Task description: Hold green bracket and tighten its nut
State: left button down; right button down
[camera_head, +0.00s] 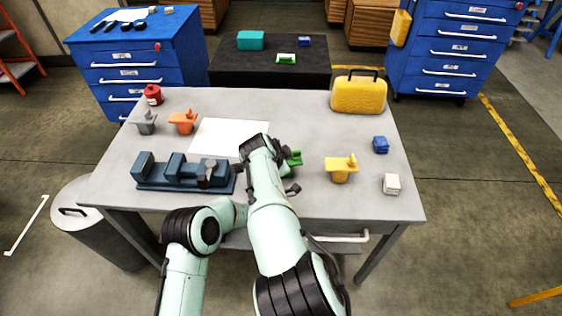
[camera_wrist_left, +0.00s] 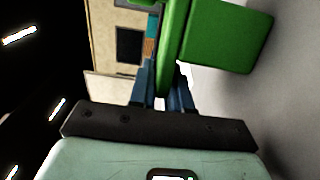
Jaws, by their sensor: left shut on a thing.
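The green bracket stands on the workbench, mostly hidden behind my pale arm; its upper part (camera_head: 295,158) shows to the right of the arm in the head view. In the left wrist view, the bracket's green body and flat plate (camera_wrist_left: 228,38) fill the top right. My left gripper (camera_wrist_left: 163,88) is shut on a narrow green part of the bracket, one finger on each side. In the head view, the left gripper is largely covered by the arms. My right gripper's fingers cannot be made out. The bracket's nut is not visible.
A blue vise-like fixture (camera_head: 163,186) lies at the front left. An orange bracket (camera_head: 182,121), a grey bracket (camera_head: 145,121) and a yellow bracket (camera_head: 341,170) stand on the workbench (camera_head: 310,115). A yellow case (camera_head: 359,94), a blue block (camera_head: 380,145) and a white block (camera_head: 391,184) are at the right.

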pick_arm(q)
jog(key=c, duration=1)
grip_release()
jog(key=shift+s+f, duration=0.1)
jog(key=shift+s, duration=0.5)
jog(key=s+b, duration=0.3)
jog(key=s, duration=0.9)
jog(key=shift+s+d, duration=0.1)
jog(key=shift+d, duration=0.05)
pick_arm(e)
jog(key=f, duration=0.2)
jog(key=s+f, duration=0.1)
jog(key=f, duration=0.1)
jog(key=shift+f, duration=0.35)
